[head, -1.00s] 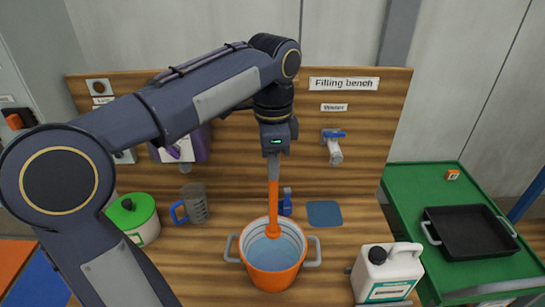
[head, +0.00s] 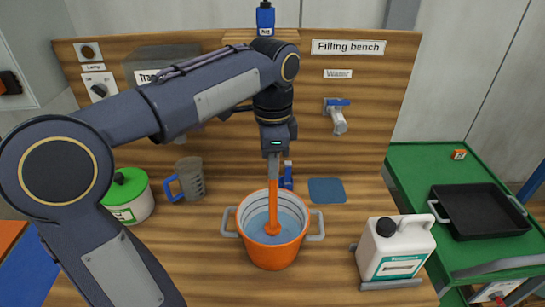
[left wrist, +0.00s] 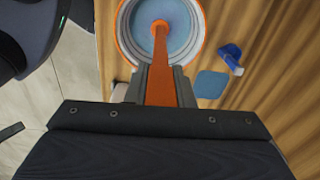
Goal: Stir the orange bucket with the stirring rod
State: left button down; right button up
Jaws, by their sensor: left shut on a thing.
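The orange bucket (head: 272,252) with grey side handles stands on the wooden bench and holds bluish liquid. My left gripper (head: 273,160) is above the bucket, shut on the orange stirring rod (head: 273,195). The rod hangs nearly upright, and its wider lower end is inside the bucket at the liquid. In the left wrist view the rod (left wrist: 161,80) runs from between the fingers (left wrist: 158,85) into the bucket (left wrist: 122,20). How deep the rod's end sits is hard to tell. My right gripper is not in view.
A white jug (head: 393,250) stands right of the bucket. A measuring cup (head: 190,180) and a green-lidded pot (head: 128,197) stand left. A blue mat (head: 326,191) lies behind. A tap (head: 338,117) is on the back panel. A green cart (head: 430,165) with a black tray (head: 480,212) is at right.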

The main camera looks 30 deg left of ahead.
pick_arm(q)
notch_tip(320, 180, down, 8)
jog(key=b, duration=0.4)
jog(key=shift+r+b, duration=0.2)
jog(key=shift+b, duration=0.1)
